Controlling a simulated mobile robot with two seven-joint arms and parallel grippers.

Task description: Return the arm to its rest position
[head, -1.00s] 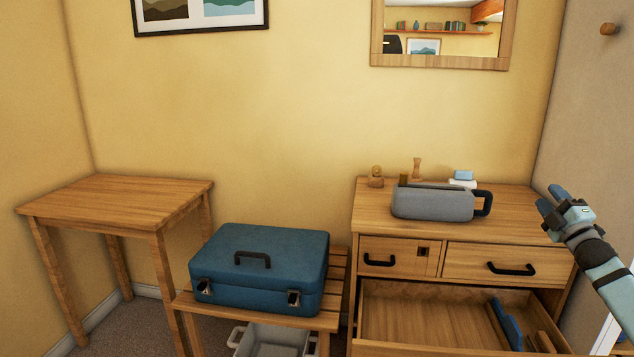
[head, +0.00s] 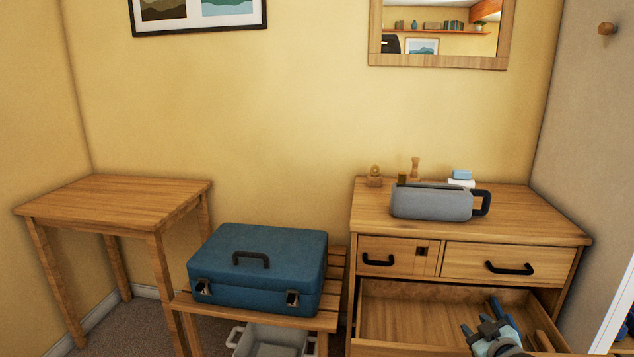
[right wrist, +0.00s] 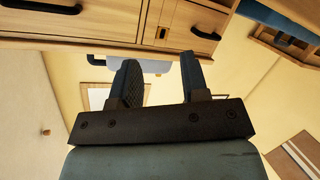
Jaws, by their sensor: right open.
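My right gripper (head: 481,318) shows at the lower right of the head view, in front of the open lower drawer (head: 400,322) of the wooden dresser. Its two fingers are apart with nothing between them, pointing toward the dresser. In the right wrist view the fingers (right wrist: 160,72) are also apart and empty. The dresser front appears upside down at the top there, with the grey case (right wrist: 160,68) partly hidden behind the fingers. My left gripper is in neither view.
The grey case (head: 430,203) with a dark handle stands on the dresser top (head: 525,218). A closed blue case (head: 258,270) sits on a low slatted bench (head: 337,275). A bare wooden table (head: 115,200) stands at left.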

